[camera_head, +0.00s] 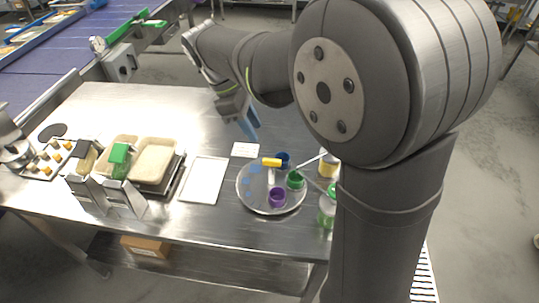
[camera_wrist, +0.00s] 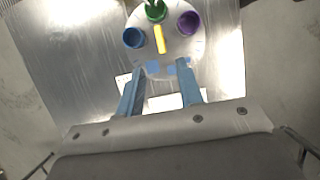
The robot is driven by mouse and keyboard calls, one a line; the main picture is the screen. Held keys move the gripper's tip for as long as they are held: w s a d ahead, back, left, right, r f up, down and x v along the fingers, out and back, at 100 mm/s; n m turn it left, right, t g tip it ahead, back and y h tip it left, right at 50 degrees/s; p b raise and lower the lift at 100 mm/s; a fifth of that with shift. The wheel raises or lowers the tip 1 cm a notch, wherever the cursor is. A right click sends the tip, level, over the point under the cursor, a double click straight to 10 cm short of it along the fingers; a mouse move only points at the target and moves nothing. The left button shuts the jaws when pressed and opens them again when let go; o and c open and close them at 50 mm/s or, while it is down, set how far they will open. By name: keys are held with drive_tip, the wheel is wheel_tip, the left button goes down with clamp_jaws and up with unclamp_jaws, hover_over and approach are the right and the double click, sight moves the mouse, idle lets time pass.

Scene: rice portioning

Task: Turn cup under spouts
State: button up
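A round metal tray (camera_head: 246,200) stands on the steel table and holds a blue cup (camera_head: 282,160), a green cup (camera_head: 295,180) and a purple cup (camera_head: 277,198). The wrist view also shows the blue cup (camera_wrist: 133,38), green cup (camera_wrist: 156,10) and purple cup (camera_wrist: 189,23). A yellow-topped piece (camera_head: 271,162) stands among the cups. I cannot tell whether it bears the spouts. My gripper (camera_wrist: 160,74) is open, its blue fingers apart with no cup between them. In the head view, my gripper (camera_head: 251,134) hangs behind the tray, clear of the cups.
A white card (camera_head: 245,150) lies behind the tray and a white board (camera_head: 203,180) lies left of it. Two beige bins (camera_head: 153,160) and metal stands (camera_head: 122,198) are further left. A jar (camera_head: 327,212) stands right of the tray. The table's back middle is clear.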

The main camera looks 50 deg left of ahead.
sight(271, 160)
drive_tip(key=x, duration=1.1)
clamp_jaws()
